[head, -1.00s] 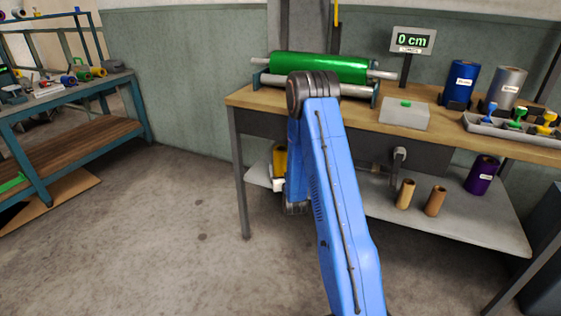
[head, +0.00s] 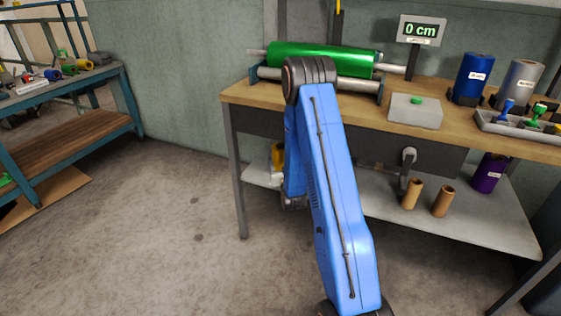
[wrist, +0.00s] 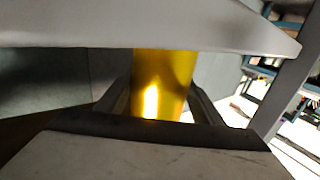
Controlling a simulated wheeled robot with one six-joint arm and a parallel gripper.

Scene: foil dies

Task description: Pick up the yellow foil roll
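The yellow foil roll (head: 278,155) stands on the lower shelf under the workbench, at its left end. In the head view my blue arm hides much of it. In the wrist view the roll (wrist: 165,85) stands upright straight ahead, with its lower end hidden behind my gripper and its top cut off by a grey edge. My gripper (wrist: 163,92) has its two dark fingers spread, one on each side of the roll. A bright gap shows beside the right finger, and I see no clear contact. The head view hides the fingers behind my arm.
The lower shelf (head: 465,228) also holds two brown cores (head: 412,194) and a purple roll (head: 488,173). The workbench top (head: 238,92) is close above, and its front left leg (head: 238,190) is near my arm. A green roll (head: 320,59) lies on a stand on top.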

